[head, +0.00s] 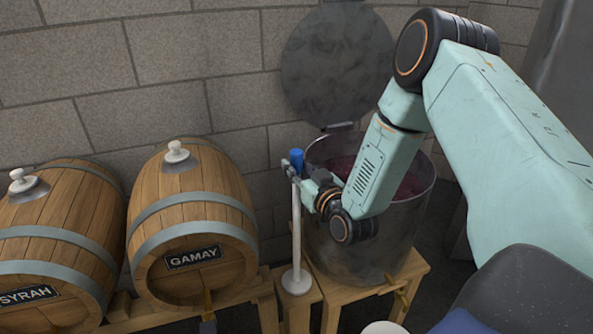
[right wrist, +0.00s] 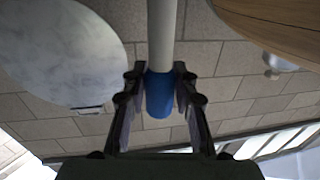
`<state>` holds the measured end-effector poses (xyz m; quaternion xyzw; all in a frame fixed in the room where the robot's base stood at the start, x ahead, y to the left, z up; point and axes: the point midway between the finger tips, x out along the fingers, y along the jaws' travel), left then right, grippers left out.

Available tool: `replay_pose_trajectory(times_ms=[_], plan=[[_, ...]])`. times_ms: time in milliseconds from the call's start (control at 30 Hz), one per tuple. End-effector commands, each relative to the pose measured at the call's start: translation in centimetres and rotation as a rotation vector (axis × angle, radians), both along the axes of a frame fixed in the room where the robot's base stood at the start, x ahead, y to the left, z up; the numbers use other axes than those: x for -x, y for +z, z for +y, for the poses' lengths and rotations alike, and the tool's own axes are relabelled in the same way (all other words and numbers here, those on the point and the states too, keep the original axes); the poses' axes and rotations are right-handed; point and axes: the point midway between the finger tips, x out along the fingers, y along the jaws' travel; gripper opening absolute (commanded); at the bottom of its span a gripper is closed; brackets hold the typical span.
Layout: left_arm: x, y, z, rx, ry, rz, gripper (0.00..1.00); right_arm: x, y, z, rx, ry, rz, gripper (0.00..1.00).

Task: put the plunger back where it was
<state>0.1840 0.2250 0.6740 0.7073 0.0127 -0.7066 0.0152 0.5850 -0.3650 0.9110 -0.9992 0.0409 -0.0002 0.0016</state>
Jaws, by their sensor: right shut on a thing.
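The plunger (head: 296,235) is a pale rod with a blue handle (head: 297,158) on top and a round white disc (head: 296,281) at its foot. It is upright, between the GAMAY barrel and the steel vat (head: 345,245). In the right wrist view, the blue handle (right wrist: 159,95) and the rod (right wrist: 165,35) show between the fingers. The disc appears over the wooden stand; I cannot tell whether it touches. My left gripper is not in view.
The vat is open, with dark red contents (head: 342,168) and its round lid (head: 337,65) raised against the block wall. The GAMAY barrel (head: 192,225) and the SYRAH barrel (head: 60,240) lie at left. A wooden stand (head: 375,283) is under the vat.

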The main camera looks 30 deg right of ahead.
Motion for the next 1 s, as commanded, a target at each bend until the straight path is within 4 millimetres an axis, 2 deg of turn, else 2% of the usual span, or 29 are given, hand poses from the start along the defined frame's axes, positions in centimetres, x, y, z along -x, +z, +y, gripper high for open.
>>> replay_pose_trajectory(times_ms=[400, 433, 600, 700, 1000], plan=[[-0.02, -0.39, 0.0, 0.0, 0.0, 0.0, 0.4, -0.2, -0.44, 0.12, 0.0, 0.002, -0.005, 0.0], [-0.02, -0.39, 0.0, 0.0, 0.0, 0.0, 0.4, -0.14, -0.59, 0.12, -0.001, 0.002, -0.001, 0.29], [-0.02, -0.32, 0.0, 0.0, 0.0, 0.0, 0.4, -0.14, -0.48, 0.11, -0.001, 0.002, -0.002, 0.43], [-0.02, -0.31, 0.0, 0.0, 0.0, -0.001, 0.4, -0.14, -0.47, 0.11, -0.001, 0.002, -0.002, 0.51], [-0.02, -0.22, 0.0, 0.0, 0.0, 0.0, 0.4, -0.14, -0.34, 0.1, -0.001, 0.002, -0.002, 0.51]])
